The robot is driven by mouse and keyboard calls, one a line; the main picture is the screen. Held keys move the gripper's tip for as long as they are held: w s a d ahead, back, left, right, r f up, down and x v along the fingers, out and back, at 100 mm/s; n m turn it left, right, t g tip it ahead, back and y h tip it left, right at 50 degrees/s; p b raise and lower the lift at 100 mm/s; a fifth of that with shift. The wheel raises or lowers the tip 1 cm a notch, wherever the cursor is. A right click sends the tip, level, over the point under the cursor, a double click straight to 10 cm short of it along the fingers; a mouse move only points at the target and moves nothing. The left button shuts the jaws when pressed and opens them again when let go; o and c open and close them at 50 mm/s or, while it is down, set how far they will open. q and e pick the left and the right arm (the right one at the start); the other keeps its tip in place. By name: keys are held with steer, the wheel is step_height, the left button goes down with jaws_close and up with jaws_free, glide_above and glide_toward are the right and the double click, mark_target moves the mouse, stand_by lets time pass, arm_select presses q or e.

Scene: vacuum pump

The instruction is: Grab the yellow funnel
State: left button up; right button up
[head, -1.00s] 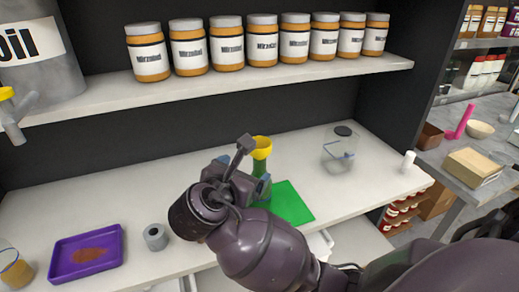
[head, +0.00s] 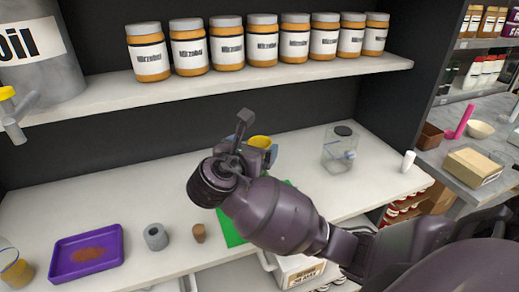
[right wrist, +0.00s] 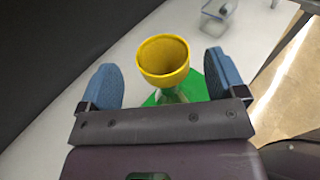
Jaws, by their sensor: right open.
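The yellow funnel (head: 260,142) shows behind my right gripper in the head view, with only its upper rim visible. In the right wrist view the funnel (right wrist: 163,56) has a wide round mouth and stands upright above the green mat (right wrist: 192,86). My right gripper (head: 257,158) is open. Its two blue fingers (right wrist: 160,64) lie to the left and right of the funnel, with a gap on both sides and no visible contact. Something pale or clear shows under the funnel, but the gripper bar hides most of it. My left gripper is in neither view.
A clear container (head: 338,155) with a dark lid stands on the right of the white counter. A brown cork (head: 199,234), a grey ring (head: 156,237) and a purple tray (head: 62,270) lie at left. Several jars (head: 262,42) line the shelf above.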

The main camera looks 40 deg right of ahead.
mark_target(260, 142)
steer(key=shift+x, duration=1.8)
steer(key=shift+s, duration=0.15)
steer(key=shift+c, duration=0.5)
steer(key=c, duration=0.9)
